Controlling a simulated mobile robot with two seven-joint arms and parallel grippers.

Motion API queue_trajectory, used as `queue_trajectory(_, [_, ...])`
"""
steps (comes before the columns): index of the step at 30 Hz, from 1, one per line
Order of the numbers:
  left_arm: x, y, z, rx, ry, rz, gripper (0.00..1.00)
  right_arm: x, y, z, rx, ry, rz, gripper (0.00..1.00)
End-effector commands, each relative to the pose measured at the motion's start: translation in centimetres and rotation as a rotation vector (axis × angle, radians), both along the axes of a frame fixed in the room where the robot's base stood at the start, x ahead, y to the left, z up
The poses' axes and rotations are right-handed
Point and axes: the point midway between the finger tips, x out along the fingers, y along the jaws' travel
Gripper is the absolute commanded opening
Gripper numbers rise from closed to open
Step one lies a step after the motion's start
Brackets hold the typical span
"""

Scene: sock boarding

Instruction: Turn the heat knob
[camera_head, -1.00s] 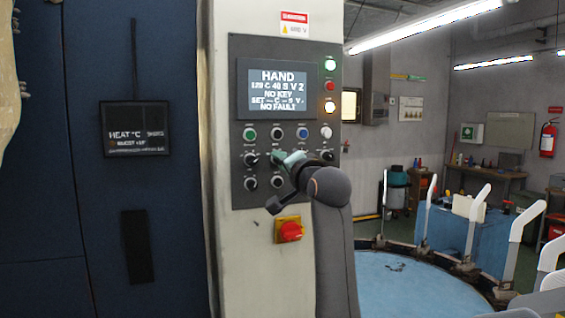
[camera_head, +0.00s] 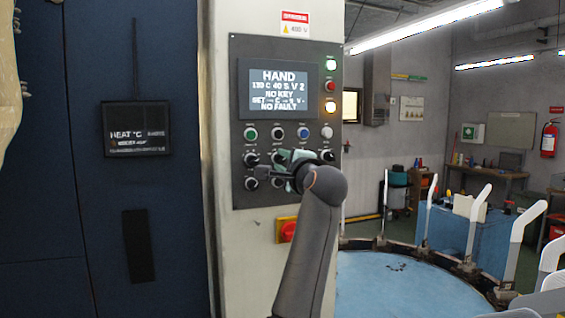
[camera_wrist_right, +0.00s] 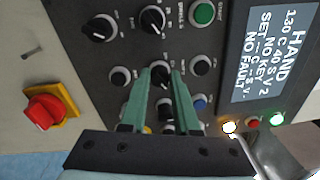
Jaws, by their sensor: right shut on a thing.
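The grey control panel (camera_head: 240,90) stands ahead with rows of buttons and black knobs. My right gripper (camera_head: 287,159) reaches it from below, its green fingers at the second knob of the middle row. In the right wrist view the fingers (camera_wrist_right: 161,76) are closed on this black knob (camera_wrist_right: 160,74), the heat knob judging by the display; its label is unreadable. The fingers and wrist hide most of it in the head view. The display (camera_head: 277,87) reads HAND, 130 C, 40 S, NO KEY, NO FAULT. My left gripper is out of view.
Other knobs sit close around, such as the one at left (camera_head: 251,159) and the lower one (camera_head: 251,183). A red switch on a yellow plate (camera_head: 287,229) is below, partly behind my arm. A blue round table (camera_head: 385,285) lies to the right.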

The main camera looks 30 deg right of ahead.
Motion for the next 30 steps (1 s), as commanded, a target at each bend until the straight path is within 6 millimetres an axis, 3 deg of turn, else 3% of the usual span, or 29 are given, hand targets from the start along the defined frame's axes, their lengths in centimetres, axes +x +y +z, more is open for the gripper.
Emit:
queue_trajectory(20, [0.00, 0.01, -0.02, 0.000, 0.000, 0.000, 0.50, 0.02, -0.03, -0.15, 0.058, -0.011, 0.000, 0.00])
queue_trajectory(21, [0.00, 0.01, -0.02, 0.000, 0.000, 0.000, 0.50, 0.02, -0.03, -0.15, 0.058, -0.011, 0.000, 0.34])
queue_trajectory(28, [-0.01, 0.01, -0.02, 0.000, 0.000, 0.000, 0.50, 0.01, -0.02, -0.07, 0.056, -0.012, 0.000, 0.59])
queue_trajectory(30, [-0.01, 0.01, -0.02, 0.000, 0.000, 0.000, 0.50, 0.01, -0.02, -0.05, 0.056, -0.012, 0.000, 0.59])
